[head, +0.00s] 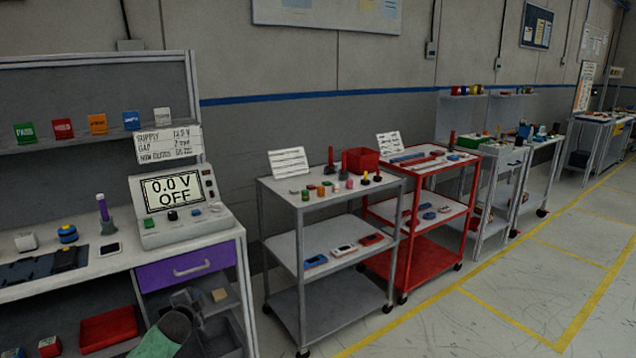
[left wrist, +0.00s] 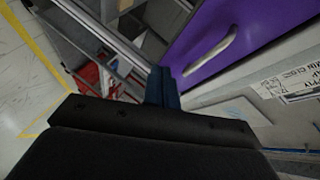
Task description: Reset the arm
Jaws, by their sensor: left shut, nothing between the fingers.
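My left gripper (left wrist: 164,82) shows in the left wrist view as two dark blue fingers closed together with nothing between them. Beyond the fingertips are the purple drawer front and its pale handle (left wrist: 212,52); the fingers look apart from the handle. In the head view the left arm comes in low at the bottom, below the purple drawer (head: 186,267), beside the workbench front. The drawer looks shut. My right gripper is in neither view.
The workbench top (head: 110,262) carries a power supply (head: 176,208) reading 0.0 V OFF. A red bin (head: 108,328) lies on the lower level. A grey cart (head: 330,258) and a red cart (head: 430,243) stand to the right. The floor at front right is clear.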

